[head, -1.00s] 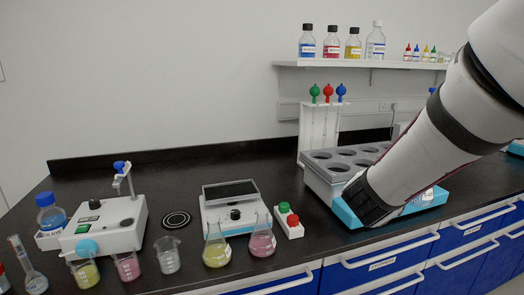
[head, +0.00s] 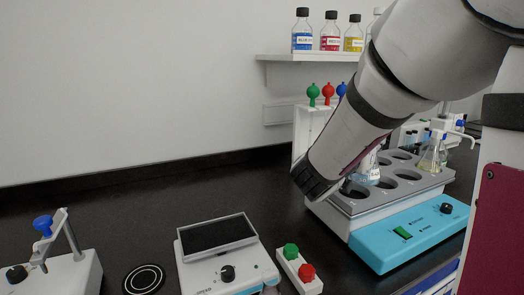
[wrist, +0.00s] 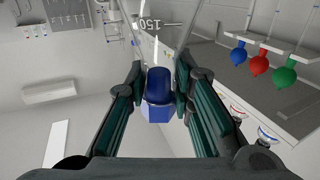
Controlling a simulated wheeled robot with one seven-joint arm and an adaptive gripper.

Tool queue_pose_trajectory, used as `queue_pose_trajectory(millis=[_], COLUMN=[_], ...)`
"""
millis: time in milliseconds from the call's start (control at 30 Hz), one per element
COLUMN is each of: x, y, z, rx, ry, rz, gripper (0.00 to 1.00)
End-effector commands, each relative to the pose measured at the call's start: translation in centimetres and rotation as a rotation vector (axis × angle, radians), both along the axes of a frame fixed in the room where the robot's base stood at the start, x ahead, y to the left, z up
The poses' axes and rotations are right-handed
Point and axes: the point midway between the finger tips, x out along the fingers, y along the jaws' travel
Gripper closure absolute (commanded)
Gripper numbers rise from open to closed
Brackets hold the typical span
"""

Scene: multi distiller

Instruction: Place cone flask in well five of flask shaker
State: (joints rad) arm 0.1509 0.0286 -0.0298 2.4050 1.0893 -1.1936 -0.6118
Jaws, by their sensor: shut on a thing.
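My gripper (wrist: 160,85) is shut on the blue top of a clear cone flask (wrist: 148,24) in the wrist view; a 150 mark shows on its glass. In the head view my arm hides the gripper. A clear cone flask (head: 368,170) shows partly behind my arm, low over the flask shaker (head: 425,222); I cannot tell whether its base is seated in a well. The shaker has a grey rack of dark wells above a turquoise front panel. Several wells look empty, including one at the near left (head: 353,189). Well numbers are not readable.
Another flask with yellowish liquid (head: 433,153) stands at the rack's right end. A holder with coloured knobs (head: 300,130) is behind the shaker. The dark bench between is clear.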

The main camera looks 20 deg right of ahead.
Motion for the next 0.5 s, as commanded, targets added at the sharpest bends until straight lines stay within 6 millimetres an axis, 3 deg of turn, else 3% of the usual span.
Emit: queue_pose_trajectory(millis=[300, 500], x=[7.6, 10.2], y=[1.7, 2.2], z=[-0.9, -1.0], rx=[-0.001, -0.001], ry=[-0.001, -0.001], rz=[0.001, 0.000], gripper=[1.00, 1.00])
